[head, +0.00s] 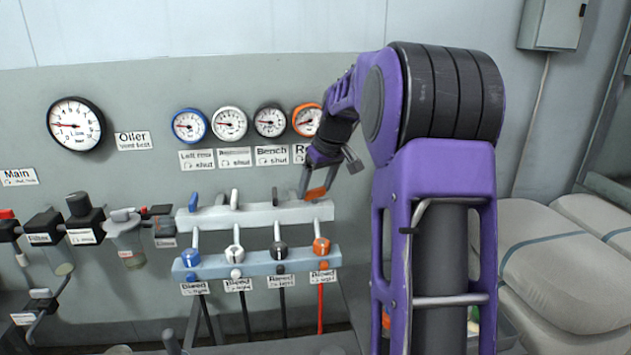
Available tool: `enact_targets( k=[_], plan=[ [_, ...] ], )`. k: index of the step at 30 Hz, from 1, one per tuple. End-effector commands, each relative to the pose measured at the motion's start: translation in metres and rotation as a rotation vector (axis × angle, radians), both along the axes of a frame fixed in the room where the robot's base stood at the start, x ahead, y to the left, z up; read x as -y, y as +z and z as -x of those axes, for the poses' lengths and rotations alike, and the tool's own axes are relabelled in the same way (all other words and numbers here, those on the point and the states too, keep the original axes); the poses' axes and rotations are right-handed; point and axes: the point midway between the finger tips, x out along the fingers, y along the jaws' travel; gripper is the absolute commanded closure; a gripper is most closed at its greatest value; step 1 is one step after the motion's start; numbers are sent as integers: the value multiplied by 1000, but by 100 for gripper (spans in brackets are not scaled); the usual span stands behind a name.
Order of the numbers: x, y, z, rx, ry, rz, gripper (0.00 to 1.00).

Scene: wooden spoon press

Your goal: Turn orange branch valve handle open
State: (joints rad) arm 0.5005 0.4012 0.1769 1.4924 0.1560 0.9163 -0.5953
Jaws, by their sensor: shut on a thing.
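The orange branch valve handle (316,193) sits at the right end of the pale upper manifold bar (258,215). My gripper (312,185) reaches down to it from the upper right and is shut on it. The fingers hide part of the handle. The handle looks slanted, but its exact angle is hard to tell. The orange-rimmed gauge (305,119) is above it, partly behind my arm. Its label below is partly covered.
Blue (193,202), white (234,199) and black (275,197) handles stand along the same bar. Below, a blue-grey bar (256,264) carries bleed knobs, including an orange one (321,246). Filter units (85,220) are at left. Stacked sacks (570,250) lie at right.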

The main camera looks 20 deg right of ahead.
Motion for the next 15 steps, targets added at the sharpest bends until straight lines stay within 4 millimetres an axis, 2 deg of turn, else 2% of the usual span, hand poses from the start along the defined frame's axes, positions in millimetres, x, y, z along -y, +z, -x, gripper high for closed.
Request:
enact_targets(
  k=[15],
  plan=[
    [3, 4, -2, 1, 490, -3, 78]
  ],
)
